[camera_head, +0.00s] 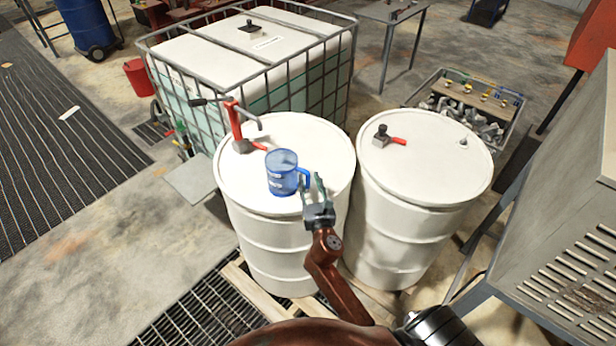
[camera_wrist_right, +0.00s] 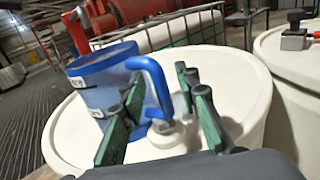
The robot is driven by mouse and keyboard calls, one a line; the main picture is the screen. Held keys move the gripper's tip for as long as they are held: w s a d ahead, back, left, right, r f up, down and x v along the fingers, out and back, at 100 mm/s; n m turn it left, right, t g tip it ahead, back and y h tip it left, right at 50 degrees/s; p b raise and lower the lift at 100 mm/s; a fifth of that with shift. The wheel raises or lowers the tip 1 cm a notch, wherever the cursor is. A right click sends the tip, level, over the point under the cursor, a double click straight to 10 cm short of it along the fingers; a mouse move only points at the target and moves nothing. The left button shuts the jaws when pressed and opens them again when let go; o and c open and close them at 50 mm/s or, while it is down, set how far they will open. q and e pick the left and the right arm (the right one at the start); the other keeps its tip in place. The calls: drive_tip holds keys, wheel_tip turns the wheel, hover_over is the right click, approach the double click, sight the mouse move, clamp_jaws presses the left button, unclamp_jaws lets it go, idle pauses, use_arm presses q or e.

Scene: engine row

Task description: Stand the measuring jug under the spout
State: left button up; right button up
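The blue, see-through measuring jug (camera_head: 282,174) is over the front half of the left white drum's lid (camera_head: 232,178) and appears to stand on it. Its handle points right, towards my right gripper (camera_head: 314,184). In the right wrist view the jug (camera_wrist_right: 100,82) is at the left, and its handle is between the green-padded fingers (camera_wrist_right: 160,112), with a gap visible beside it. My left gripper is out of view.
A second white drum (camera_head: 425,165) with a small red-handled valve (camera_head: 393,140) stands close on the right. A caged white tank (camera_head: 250,55) is behind. A crate of metal parts (camera_head: 470,100) stands at the back right. The lid's right and back parts are clear.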

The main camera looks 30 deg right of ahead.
drive_tip(key=v, duration=0.9)
drive_tip(key=shift+s+b, duration=0.2)
drive_tip(key=shift+b, duration=0.2)
